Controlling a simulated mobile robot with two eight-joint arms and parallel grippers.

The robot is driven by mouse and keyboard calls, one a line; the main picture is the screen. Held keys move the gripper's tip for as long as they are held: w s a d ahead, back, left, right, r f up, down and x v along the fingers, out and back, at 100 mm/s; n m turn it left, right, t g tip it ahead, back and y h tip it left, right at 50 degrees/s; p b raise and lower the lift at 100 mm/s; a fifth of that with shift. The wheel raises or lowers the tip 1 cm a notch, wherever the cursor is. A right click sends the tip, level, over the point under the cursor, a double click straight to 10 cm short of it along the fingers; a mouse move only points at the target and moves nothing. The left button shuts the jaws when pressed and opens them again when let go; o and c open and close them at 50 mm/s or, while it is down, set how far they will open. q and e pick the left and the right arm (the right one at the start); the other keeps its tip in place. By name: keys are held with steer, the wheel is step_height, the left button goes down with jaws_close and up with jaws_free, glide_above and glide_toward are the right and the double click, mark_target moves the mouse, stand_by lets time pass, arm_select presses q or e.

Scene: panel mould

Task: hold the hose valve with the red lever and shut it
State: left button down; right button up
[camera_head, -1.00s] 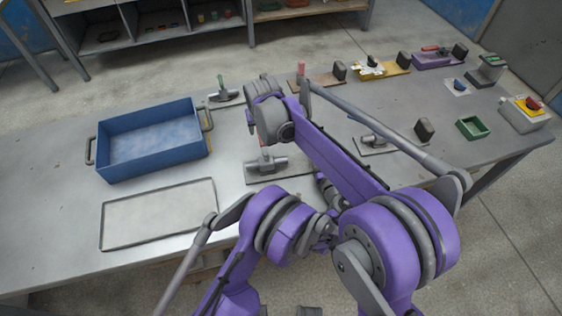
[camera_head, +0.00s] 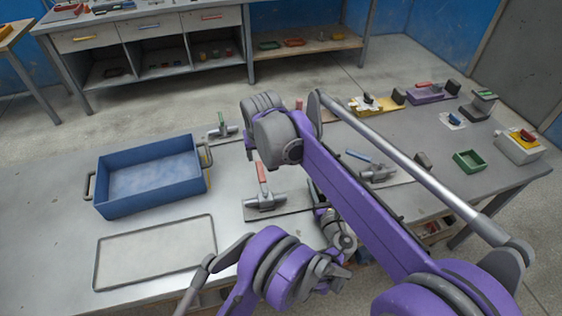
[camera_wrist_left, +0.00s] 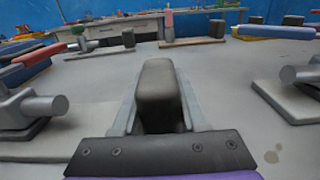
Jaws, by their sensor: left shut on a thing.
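The hose valve (camera_head: 266,202) is grey, on a flat plate (camera_head: 290,209) at the middle of the table. Its red lever (camera_head: 262,173) points away from me, slightly left. In the left wrist view the valve body (camera_wrist_left: 28,108) and red lever (camera_wrist_left: 38,54) are at the left. My left gripper (camera_wrist_left: 158,108) is shut on a dark grey block (camera_wrist_left: 160,82), which appears to be the grip block at the plate's right end. In the head view that grip is mostly hidden by my arms. My right forearm and wrist reach over the table beyond the valve; the right gripper is hidden.
A blue tray (camera_head: 104,196) and a flat grey panel (camera_head: 157,250) are at the left. A green-lever valve (camera_head: 222,128) is behind the valve, a blue-lever valve (camera_head: 376,173) to its right. A green box (camera_head: 469,161) and switch box (camera_head: 518,148) stand farther right.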

arm_select(q)
steer(key=shift+c, duration=1.8)
jaws_free()
steer(key=shift+s, duration=0.1)
